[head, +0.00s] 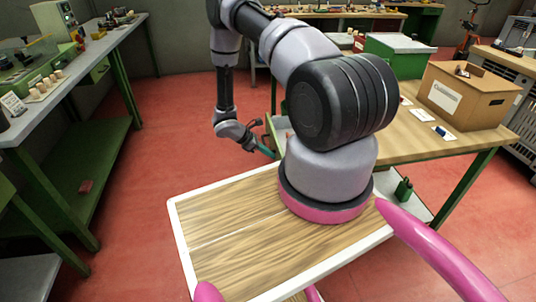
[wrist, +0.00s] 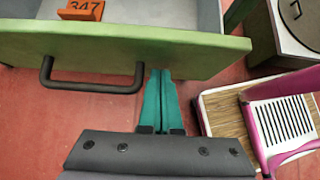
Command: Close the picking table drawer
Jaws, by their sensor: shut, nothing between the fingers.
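The drawer shows in the wrist view, with a green front (wrist: 205,55), a black bar handle (wrist: 95,87) and a grey inside. It stands open, and an orange block marked 347 (wrist: 81,10) lies in it. My gripper (wrist: 160,75) has its teal fingers together and empty. The fingertips overlap the drawer front just right of the handle; I cannot tell if they touch it. In the head view my gripper (head: 266,151) is low beside the wooden-topped table (head: 470,145).
A cardboard box (head: 468,95) and a green case (head: 398,55) stand on the wooden-topped table. A grey bench with green legs (head: 95,55) stands at the left. The red floor (head: 150,160) between is clear. My own base fills the front.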

